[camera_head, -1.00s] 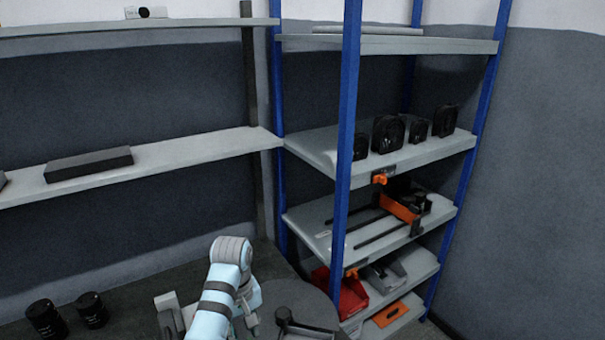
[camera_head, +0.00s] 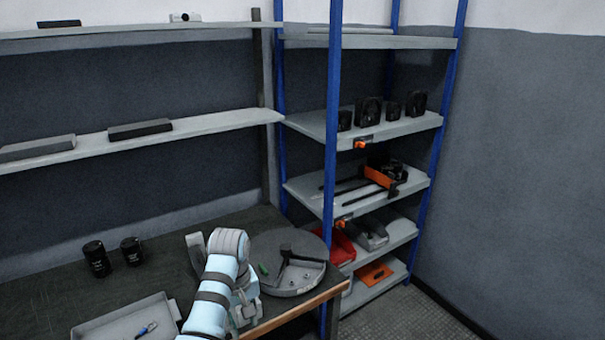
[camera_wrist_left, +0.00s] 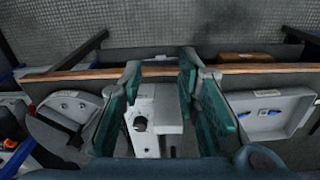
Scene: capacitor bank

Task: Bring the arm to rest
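My left arm (camera_head: 212,292), light blue with dark bands, reaches in from the bottom of the head view over the workbench. Its gripper is mostly hidden there. In the left wrist view the left gripper (camera_wrist_left: 160,80) has its two green-padded fingers wide apart, with nothing held between them. A pale grey block with a black knob (camera_wrist_left: 152,115) shows beyond and between the fingers; I cannot tell how far below they are. My right gripper is in neither view.
The workbench (camera_head: 50,290) carries two black cylinders (camera_head: 97,259), a grey tray (camera_head: 95,328) holding small blue-marked items, and a round grey tray (camera_head: 312,282) right of my arm. A blue-posted shelf rack (camera_head: 332,150) stands at right. Floor (camera_head: 385,325) is clear beside it.

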